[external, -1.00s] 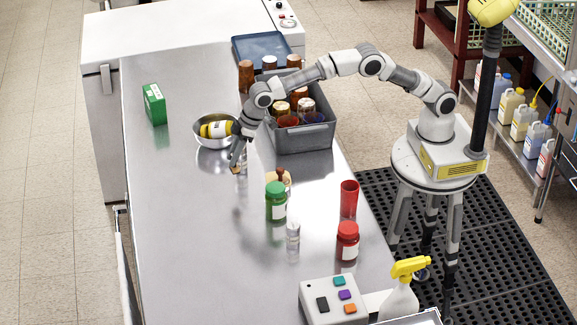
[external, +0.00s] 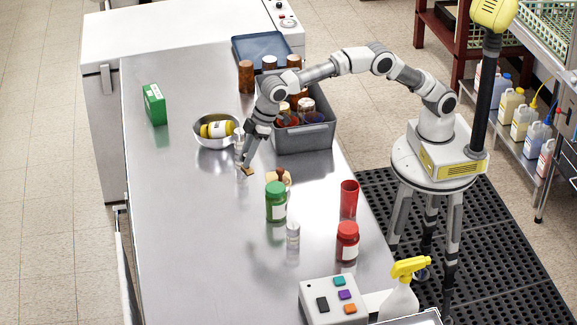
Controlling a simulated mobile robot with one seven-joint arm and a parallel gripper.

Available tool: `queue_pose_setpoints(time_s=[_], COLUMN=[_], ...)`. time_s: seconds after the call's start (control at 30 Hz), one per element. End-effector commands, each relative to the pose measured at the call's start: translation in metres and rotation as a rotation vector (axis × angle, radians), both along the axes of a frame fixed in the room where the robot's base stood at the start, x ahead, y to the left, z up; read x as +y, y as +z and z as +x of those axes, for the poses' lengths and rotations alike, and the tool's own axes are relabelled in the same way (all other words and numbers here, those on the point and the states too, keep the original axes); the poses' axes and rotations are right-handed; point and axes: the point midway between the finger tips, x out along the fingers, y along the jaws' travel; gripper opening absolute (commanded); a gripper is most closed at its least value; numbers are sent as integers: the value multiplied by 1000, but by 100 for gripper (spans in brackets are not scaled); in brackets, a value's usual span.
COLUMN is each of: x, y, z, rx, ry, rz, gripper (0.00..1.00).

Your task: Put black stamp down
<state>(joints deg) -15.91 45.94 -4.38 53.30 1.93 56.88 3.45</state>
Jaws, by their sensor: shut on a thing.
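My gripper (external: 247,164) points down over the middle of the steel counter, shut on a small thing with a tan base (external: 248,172). I take this to be the black stamp; its upper part is mostly hidden between the fingers. Its base is at or just above the counter; I cannot tell whether it touches. Another stamp (external: 281,178), with a tan base and a reddish-brown handle, stands just to the right, partly behind a green bottle.
The green bottle (external: 276,204), a small clear bottle (external: 293,234), a red cup (external: 349,199) and a red jar (external: 347,241) stand nearby. A metal bowl (external: 215,144) holds a yellow bottle. A grey crate (external: 305,138) stands behind. The counter's left side (external: 185,230) is clear.

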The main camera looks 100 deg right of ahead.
Motion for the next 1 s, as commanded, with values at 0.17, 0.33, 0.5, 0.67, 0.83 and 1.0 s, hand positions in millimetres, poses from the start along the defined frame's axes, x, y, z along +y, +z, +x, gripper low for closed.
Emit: queue_pose_setpoints(time_s=[0.17,0.33,0.5,0.67,0.83,1.0], x=[84,166,239,298,337,359], y=[1,1,0,0,0,0], z=[-35,-82,-140,-201,-252,-285], rx=[1,3,2,0,-3,-4], ry=[152,313,475,625,740,813], rz=[4,5,3,2,0,-1], gripper=[0,0,0,0,0,0])
